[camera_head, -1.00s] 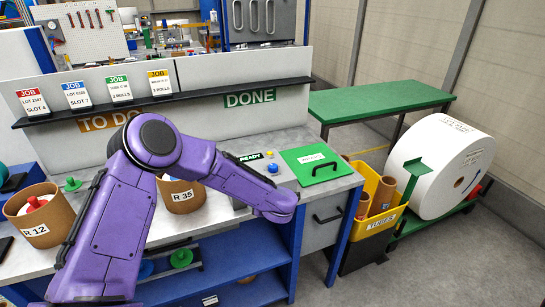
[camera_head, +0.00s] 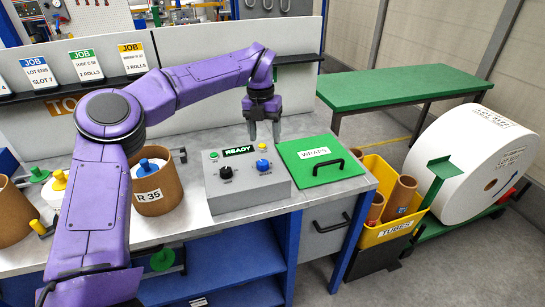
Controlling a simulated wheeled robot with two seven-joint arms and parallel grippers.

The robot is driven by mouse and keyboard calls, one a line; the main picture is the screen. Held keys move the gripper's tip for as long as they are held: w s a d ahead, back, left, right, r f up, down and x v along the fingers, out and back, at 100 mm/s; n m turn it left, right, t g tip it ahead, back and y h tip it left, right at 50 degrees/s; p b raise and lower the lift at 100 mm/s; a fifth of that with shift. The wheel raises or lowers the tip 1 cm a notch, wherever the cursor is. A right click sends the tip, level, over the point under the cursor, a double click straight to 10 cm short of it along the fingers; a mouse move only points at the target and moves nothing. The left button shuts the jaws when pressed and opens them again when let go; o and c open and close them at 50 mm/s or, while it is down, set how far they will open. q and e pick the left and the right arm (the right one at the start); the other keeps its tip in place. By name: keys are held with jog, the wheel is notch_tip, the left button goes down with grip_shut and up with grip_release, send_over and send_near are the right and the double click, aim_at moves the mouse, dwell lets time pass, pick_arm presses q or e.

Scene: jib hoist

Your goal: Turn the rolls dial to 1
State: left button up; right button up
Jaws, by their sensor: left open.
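A grey control box (camera_head: 245,187) stands on the bench top. It carries a black dial (camera_head: 226,173), a blue dial (camera_head: 263,166), a green button (camera_head: 213,156) and a display reading READY (camera_head: 240,150). The dials' own labels are too small to read, so I cannot tell which is the rolls dial or its setting. My left gripper (camera_head: 264,134) points down with its fingers apart and empty, near the back right edge of the box, apart from both dials. My right gripper is not in view.
A green WRAPS lid (camera_head: 318,160) with a black handle lies right of the box. A brown R 35 tube (camera_head: 157,190) stands on the left. A shelf with job cards (camera_head: 87,64) runs behind. A yellow TUBES bin (camera_head: 392,220) and a white roll (camera_head: 470,165) are farther right.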

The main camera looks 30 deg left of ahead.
pick_arm(q)
send_over(262, 162)
jog(key=s, duration=0.2)
jog(key=f, duration=0.2)
jog(key=f+p, duration=0.1)
jog(key=f, duration=0.1)
jog(key=shift+w+a+f, duration=0.1)
jog(key=shift+w+a, duration=0.1)
jog(key=w+f, duration=0.1)
jog(key=f, duration=0.1)
jog(key=w+f, duration=0.1)
jog(key=f, duration=0.1)
jog(key=shift+w+d, duration=0.15)
jog(key=shift+w, duration=0.05)
jog(key=shift+s+r, duration=0.15)
jog(key=shift+s, duration=0.15)
jog(key=shift+s+r, duration=0.1)
jog(key=shift+s, duration=0.05)
jog(key=shift+c, duration=0.9)
jog(key=c, duration=0.9)
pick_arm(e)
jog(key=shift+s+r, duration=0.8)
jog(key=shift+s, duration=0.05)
